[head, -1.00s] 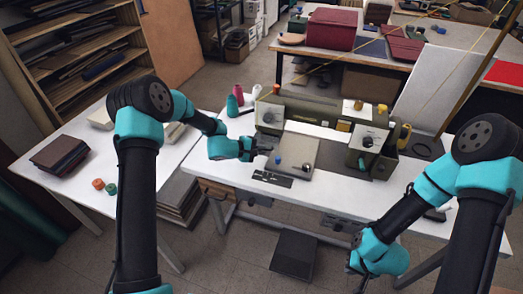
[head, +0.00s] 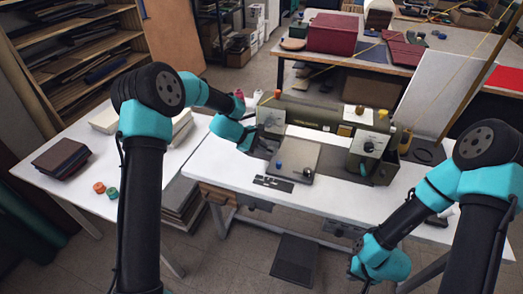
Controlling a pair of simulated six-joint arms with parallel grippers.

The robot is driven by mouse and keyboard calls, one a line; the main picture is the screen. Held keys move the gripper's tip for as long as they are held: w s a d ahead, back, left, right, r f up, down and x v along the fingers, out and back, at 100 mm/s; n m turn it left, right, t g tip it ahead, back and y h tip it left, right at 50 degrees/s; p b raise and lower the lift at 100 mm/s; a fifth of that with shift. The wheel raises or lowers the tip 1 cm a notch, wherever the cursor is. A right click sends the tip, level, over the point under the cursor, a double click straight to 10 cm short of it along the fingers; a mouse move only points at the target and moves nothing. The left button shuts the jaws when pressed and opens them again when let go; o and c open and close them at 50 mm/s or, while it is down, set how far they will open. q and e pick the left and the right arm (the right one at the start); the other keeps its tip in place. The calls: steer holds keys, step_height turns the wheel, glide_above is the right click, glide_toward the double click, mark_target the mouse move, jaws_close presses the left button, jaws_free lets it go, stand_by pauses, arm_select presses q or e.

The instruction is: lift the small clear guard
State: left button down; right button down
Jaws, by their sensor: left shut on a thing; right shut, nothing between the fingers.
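My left gripper (head: 267,147) is at the left end of the olive-green sewing machine (head: 318,117), just below its grey left head plate (head: 271,121). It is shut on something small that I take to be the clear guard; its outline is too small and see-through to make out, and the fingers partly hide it. A grey plate (head: 302,152) with blue and dark knobs lies to the right of the gripper. My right gripper (head: 357,268) is low at the front edge of the white table, away from the machine, shut and empty.
The white table (head: 228,168) is clear to the left of the machine. A dark slotted strip (head: 273,184) lies near its front edge. Thread cones (head: 252,100) stand behind. A side table (head: 140,180) at left holds dark books (head: 61,158) and small spools.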

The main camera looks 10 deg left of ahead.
arm_select(q)
steer(key=shift+w+r+n+g+y, duration=0.2)
steer(key=shift+r+n+g, duration=0.35)
steer(key=shift+g, duration=0.4)
steer(key=shift+w+r+n+g+y, duration=0.1)
steer(key=shift+w+r+n+g, duration=0.25)
steer(key=shift+r+g, duration=0.5)
steer(key=shift+f, duration=0.15)
steer(key=c, duration=1.2)
jaws_free()
steer(key=shift+d, duration=0.1)
steer(key=v, duration=1.7)
steer(key=shift+w, duration=0.15)
